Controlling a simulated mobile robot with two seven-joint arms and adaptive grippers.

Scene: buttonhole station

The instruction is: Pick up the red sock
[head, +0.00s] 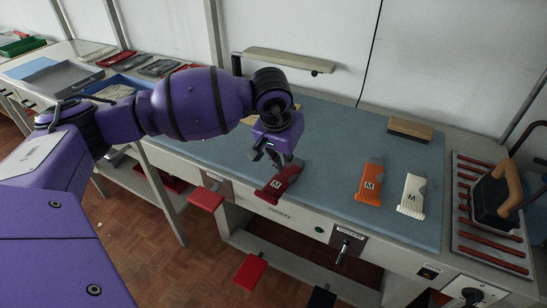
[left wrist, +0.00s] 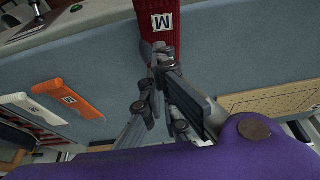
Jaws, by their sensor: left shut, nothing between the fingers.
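The red sock (head: 276,188), dark red with a white M label, lies at the front edge of the blue-grey work surface. It also shows at the top of the left wrist view (left wrist: 163,22). My left gripper (head: 277,161) is just above the sock's back end, pointing down, shut with nothing between its fingers. In the left wrist view the fingertips (left wrist: 160,60) overlap the sock's end; I cannot tell whether they touch it. My right gripper is not in view.
An orange sock (head: 369,184) and a white sock (head: 412,197) lie to the right. An iron (head: 491,203) stands on a red-slatted rest at far right. A wooden-topped block (head: 410,128) is at the back. The surface between is clear. Trays line the left.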

